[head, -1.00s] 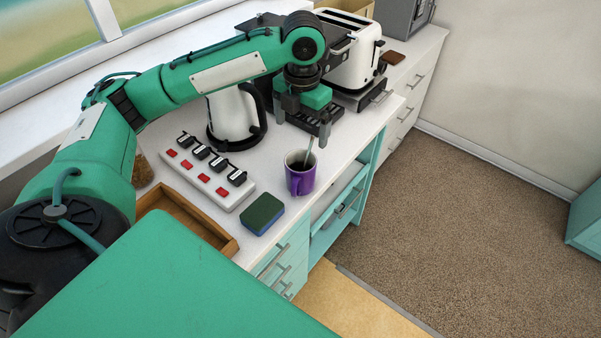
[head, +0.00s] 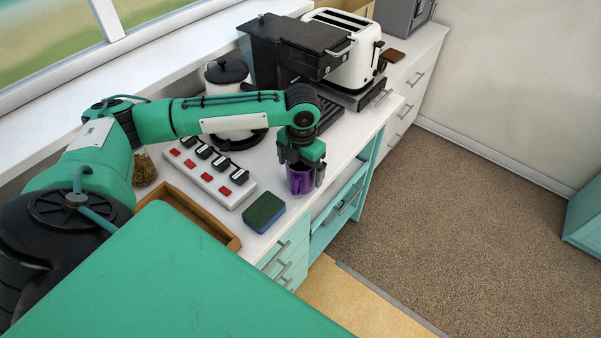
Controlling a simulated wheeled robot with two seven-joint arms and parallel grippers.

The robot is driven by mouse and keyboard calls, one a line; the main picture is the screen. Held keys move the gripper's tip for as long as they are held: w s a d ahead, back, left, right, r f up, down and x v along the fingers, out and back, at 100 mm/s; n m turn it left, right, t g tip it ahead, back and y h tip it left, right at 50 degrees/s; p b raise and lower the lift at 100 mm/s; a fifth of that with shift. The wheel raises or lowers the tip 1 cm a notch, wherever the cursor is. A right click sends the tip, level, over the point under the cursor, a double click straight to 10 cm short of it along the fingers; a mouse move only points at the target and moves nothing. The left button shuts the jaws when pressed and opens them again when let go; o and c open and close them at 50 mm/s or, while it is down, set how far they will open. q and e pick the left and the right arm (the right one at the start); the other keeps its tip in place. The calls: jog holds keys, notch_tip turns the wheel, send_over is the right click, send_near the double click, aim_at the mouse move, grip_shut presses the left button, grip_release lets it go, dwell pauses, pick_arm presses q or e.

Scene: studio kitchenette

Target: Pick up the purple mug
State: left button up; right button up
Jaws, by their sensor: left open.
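The purple mug (head: 300,182) stands upright on the white counter near its front edge. My left gripper (head: 301,180) comes down from above, right at the mug, with a dark finger at each side of its upper part. The gripper is open. It hides the mug's rim and the spoon-like stick that stood in it. Whether the fingers touch the mug cannot be told. My right gripper is not in view.
A green and blue sponge (head: 264,213) lies left of the mug. A white power strip (head: 211,176) with plugs lies behind it. A wooden tray (head: 204,219), white kettle (head: 228,80), black coffee machine (head: 290,50) and white toaster (head: 350,60) stand around. Open floor lies right.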

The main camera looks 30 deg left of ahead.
pick_arm(q)
jog(key=shift+f, duration=0.1)
jog(key=shift+c, duration=0.3)
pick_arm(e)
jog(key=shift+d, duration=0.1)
pick_arm(q)
jog(key=c, duration=1.4)
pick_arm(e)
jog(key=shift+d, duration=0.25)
pick_arm(q)
jog(key=shift+o, duration=0.2)
jog(key=shift+r, duration=0.2)
